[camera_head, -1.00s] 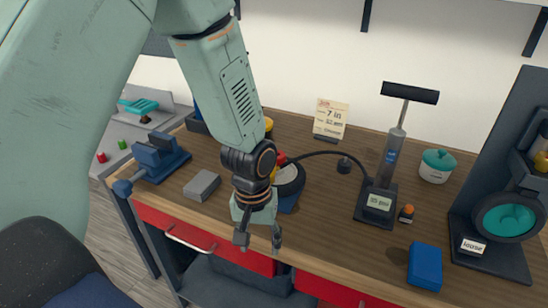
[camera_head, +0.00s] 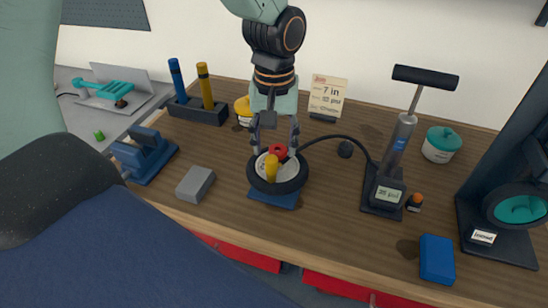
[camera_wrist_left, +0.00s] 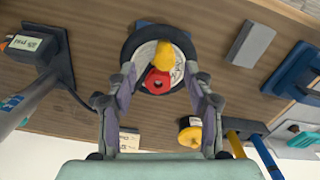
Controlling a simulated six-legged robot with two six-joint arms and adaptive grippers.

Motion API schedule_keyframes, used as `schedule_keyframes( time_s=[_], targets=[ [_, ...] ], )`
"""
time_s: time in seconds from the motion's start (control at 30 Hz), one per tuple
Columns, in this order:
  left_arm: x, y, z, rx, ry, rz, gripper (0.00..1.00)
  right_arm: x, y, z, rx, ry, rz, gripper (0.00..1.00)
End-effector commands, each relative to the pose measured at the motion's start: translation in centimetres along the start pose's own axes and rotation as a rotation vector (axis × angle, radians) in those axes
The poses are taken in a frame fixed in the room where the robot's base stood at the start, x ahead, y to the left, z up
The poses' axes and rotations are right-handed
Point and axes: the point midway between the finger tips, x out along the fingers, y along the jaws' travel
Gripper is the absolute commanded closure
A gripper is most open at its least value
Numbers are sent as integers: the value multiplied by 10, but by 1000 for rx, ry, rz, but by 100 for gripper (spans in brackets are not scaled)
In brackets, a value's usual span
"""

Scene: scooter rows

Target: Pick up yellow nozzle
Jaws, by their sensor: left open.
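The yellow nozzle (camera_head: 271,168) stands up inside a small black-rimmed wheel (camera_head: 293,184) on a blue base. A red piece (camera_head: 278,151) sits beside it, at the end of the black hose. My left gripper (camera_head: 274,142) is open above the far side of the wheel, fingers pointing down. In the left wrist view its fingers (camera_wrist_left: 162,82) are apart on either side of the red piece (camera_wrist_left: 157,82). The yellow nozzle (camera_wrist_left: 165,56) shows just beyond the fingertips there. I cannot tell whether any finger touches the wheel. My right gripper is not in view.
A floor pump (camera_head: 398,150) stands to the right, its hose reaching the wheel. A grey block (camera_head: 195,184), blue vise (camera_head: 143,158) and marker rack (camera_head: 198,112) lie left. A yellow-topped pot (camera_head: 243,107) and card (camera_head: 326,97) stand behind. A blue box (camera_head: 437,259) lies front right.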

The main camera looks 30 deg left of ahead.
Motion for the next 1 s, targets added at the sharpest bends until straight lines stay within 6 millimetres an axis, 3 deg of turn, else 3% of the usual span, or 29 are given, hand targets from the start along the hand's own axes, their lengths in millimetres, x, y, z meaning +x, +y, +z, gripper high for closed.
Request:
schedule_keyframes(
  time_s=[0.6, 0.9, 1.0],
  targets=[
    [73, -4, -7, 0, -3, -2, 48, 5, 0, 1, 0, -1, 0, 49],
    [77, -4, -10, 1, -1, 1, 48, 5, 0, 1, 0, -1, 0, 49],
    [77, -4, -10, 1, -2, 1, 56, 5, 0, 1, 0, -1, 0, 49]
  ],
)
